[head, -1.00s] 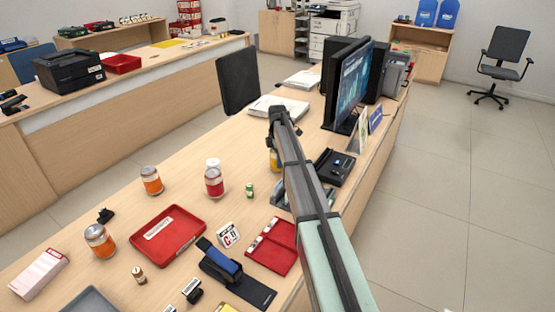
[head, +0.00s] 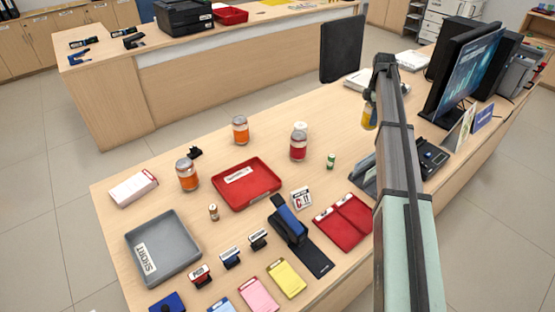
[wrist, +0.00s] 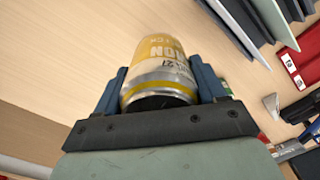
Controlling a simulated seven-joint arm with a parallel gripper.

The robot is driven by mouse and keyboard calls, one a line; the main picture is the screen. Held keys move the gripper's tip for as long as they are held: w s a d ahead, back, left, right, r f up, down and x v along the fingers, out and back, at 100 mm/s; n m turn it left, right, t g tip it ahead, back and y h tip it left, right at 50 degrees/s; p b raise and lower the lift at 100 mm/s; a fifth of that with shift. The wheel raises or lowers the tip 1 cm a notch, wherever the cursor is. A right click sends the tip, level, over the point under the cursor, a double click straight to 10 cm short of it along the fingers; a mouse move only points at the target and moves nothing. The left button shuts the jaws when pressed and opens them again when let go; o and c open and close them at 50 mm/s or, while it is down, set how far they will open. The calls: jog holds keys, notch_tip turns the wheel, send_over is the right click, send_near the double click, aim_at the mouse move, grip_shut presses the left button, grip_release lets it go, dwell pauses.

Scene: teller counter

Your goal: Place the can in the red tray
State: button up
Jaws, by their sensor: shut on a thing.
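A yellow can (wrist: 160,70) with a silver rim is between the two blue fingers of my gripper (wrist: 162,92) in the wrist view, and the gripper is shut on it. In the head view the can (head: 369,115) shows as a yellow patch left of my arm, mostly hidden, at the gripper (head: 372,97). A red tray (head: 262,201) with a white label lies flat on the counter, left of and nearer than the can, and it looks empty.
Jars with orange (head: 188,177) and red (head: 298,148) contents stand around the red tray. A grey tray (head: 160,262), a stapler (head: 289,224), stamps and note pads lie nearer. A monitor (head: 466,75) stands at the right. The counter's middle beyond the jars is clear.

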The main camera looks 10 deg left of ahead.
jog(key=r, duration=0.5)
jog(key=shift+s+a+r, duration=0.1)
jog(key=shift+a+r, duration=0.25)
jog(key=shift+r, duration=0.05)
jog(key=s+a, duration=0.5)
jog(key=a, duration=0.7)
jog(key=s+a, duration=0.5)
jog(key=a, duration=0.6)
send_over(247, 185)
notch_tip(247, 185, down, 4)
jog(key=f, duration=0.1)
jog(key=shift+m, duration=0.3)
jog(key=shift+w+a+f, duration=0.1)
jog(key=shift+f, duration=5.05)
jog(key=shift+f, duration=0.15)
jog(key=o, duration=1.3)
